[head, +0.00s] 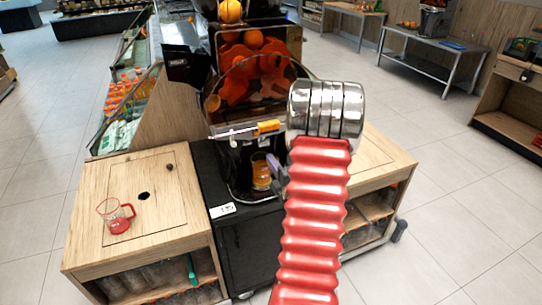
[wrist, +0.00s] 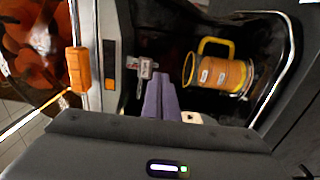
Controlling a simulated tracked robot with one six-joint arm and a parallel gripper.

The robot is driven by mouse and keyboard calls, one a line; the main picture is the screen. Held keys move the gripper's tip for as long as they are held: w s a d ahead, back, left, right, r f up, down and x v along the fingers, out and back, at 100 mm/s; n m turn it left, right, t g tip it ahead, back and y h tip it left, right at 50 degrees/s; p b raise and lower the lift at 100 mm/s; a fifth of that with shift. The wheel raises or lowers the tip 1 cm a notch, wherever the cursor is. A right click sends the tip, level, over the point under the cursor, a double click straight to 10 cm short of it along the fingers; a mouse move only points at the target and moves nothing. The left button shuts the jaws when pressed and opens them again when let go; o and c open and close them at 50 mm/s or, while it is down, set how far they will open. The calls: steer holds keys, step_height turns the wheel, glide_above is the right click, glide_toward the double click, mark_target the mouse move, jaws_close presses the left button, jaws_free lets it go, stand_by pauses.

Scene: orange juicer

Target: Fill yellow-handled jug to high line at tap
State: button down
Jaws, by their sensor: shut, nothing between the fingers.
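The yellow-handled jug (head: 262,172) stands in the dark bay of the juicer, below the tap. In the wrist view the jug (wrist: 226,76) shows orange juice inside, two small white labels and its yellow handle (wrist: 203,48). I cannot tell exactly where the juice surface lies against the labels. The tap's orange lever (head: 268,126) lies across the front above the bay; it also shows in the wrist view (wrist: 79,69). My gripper (head: 273,166) has its purple fingers (wrist: 160,90) shut and empty, in front of the bay, apart from the jug.
A red-handled jug (head: 117,217) stands on the left wooden counter, near a round hole (head: 144,196). A white label (head: 222,210) lies on the black cabinet. Oranges and a large orange mechanism (head: 255,75) are above the bay. Open floor lies to the right.

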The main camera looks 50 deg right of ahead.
steer(key=s+a+f, duration=0.2)
steer(key=s+a, duration=0.2)
steer(key=s, duration=0.3)
steer(key=shift+s+a+f, duration=0.15)
steer(key=shift+s+a, duration=0.1)
steer(key=shift+s, duration=0.1)
steer(key=shift+f, duration=0.1)
steer(key=s+f+m+g+y, duration=0.1)
steer(key=s+f+m+g, duration=0.3)
steer(key=f, duration=0.3)
steer(key=s+f+m+g+y, duration=0.2)
steer(key=s+f+m+g, duration=0.1)
steer(key=f+m+g, duration=0.3)
steer(key=a+r+y, duration=0.2)
steer(key=a+r, duration=0.7)
steer(key=a, duration=0.5)
steer(key=w+a+r+m+y, duration=0.1)
steer(key=a+r+y, duration=0.1)
steer(key=a+r, duration=0.8)
steer(key=w+a+r+m+y, duration=0.1)
steer(key=a+r+y, duration=0.1)
steer(key=a+r, duration=0.8)
steer(key=a, duration=0.8)
steer(key=shift+w+a+r, duration=0.15)
steer(key=shift+w+a, duration=0.05)
steer(key=shift+a, duration=0.05)
